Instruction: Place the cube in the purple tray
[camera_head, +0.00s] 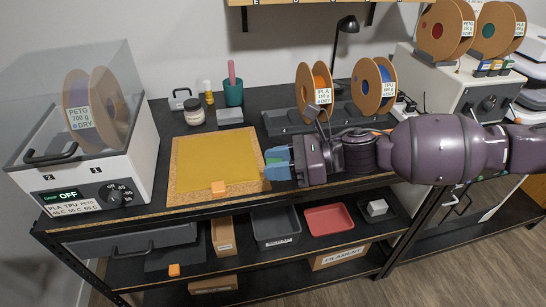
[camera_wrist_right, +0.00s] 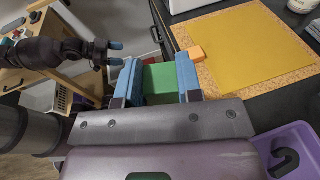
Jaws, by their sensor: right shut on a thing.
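My right gripper (camera_head: 275,163) is at the right edge of the cork board in the head view. Its blue fingers are shut on a green cube (camera_wrist_right: 158,82), which shows between them in the right wrist view; in the head view only a little green shows. The purple tray (camera_wrist_right: 300,142) is at the lower right of the right wrist view, cut off by the frame, with a dark curved thing in it. I cannot make out the tray in the head view. My left gripper (camera_wrist_right: 115,54) shows at the upper left of the wrist view, its blue fingertips apart and empty.
A filament dryer (camera_head: 90,150) stands at the left. Spools (camera_head: 314,90), a jar (camera_head: 194,112) and a teal cup (camera_head: 233,93) stand behind. Grey (camera_head: 275,226) and red (camera_head: 329,219) trays are on the shelf below.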

